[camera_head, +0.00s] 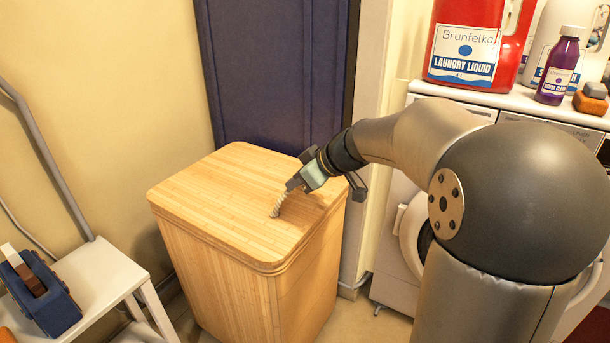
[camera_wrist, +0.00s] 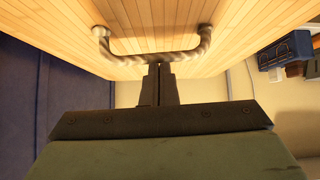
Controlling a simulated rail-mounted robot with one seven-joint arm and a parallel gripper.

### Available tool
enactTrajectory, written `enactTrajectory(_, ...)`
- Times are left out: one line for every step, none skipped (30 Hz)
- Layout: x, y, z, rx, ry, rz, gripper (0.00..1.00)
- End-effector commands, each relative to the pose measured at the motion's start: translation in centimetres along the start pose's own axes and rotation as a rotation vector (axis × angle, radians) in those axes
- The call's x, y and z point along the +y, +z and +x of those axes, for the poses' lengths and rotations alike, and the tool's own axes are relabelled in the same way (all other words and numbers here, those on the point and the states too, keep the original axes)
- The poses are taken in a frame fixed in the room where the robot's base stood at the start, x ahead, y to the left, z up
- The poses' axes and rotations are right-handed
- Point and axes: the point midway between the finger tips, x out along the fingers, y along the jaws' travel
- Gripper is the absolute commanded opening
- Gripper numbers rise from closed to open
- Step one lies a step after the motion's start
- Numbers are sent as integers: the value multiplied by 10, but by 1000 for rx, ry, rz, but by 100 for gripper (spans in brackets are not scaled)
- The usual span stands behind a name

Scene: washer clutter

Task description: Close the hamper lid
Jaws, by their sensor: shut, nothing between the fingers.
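The light wooden hamper (camera_head: 235,285) stands on the floor in the head view. Its lid (camera_head: 205,205) lies level across the top, with a thin seam below its edge and no clear gap at the front. A twisted rope-like handle (camera_head: 279,203) is on the lid and also shows in the wrist view (camera_wrist: 150,58). My gripper (camera_head: 291,186) is just above the lid beside the handle. In the wrist view, its fingers (camera_wrist: 158,68) are together, with the tips at the middle of the handle. They hold nothing; whether they touch the handle is unclear.
A dark blue door or panel (camera_head: 272,70) stands behind the hamper. A white bench (camera_head: 100,275) with a blue tape dispenser (camera_head: 42,295) is at left. At right, a white washer (camera_head: 398,262) has a red laundry bottle (camera_head: 470,45) and a purple bottle (camera_head: 558,68) above it.

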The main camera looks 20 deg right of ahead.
Motion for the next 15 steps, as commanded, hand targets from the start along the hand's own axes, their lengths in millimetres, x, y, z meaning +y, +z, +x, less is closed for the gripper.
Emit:
enactTrajectory(-3, 22, 13, -31, -21, 13, 0)
enactTrajectory(-3, 23, 14, -31, -21, 13, 0)
enactTrajectory(-3, 24, 14, -31, -21, 12, 0)
enactTrajectory(-3, 24, 15, -31, -20, 12, 0)
enactTrajectory(-3, 24, 15, -31, -20, 12, 0)
enactTrajectory(-3, 25, 15, -31, -19, 12, 0)
enactTrajectory(-3, 25, 15, -31, -19, 12, 0)
enactTrajectory(-3, 25, 15, -31, -18, 13, 0)
enactTrajectory(-2, 25, 15, -31, -17, 13, 0)
enactTrajectory(-2, 26, 16, -31, -17, 13, 0)
enactTrajectory(-2, 26, 16, -31, -17, 13, 0)
enactTrajectory(-2, 26, 16, -31, -16, 14, 0)
enactTrajectory(-2, 26, 16, -31, -16, 14, 0)
enactTrajectory(-2, 26, 16, -31, -15, 14, 0)
enactTrajectory(-2, 26, 15, -31, -15, 14, 0)
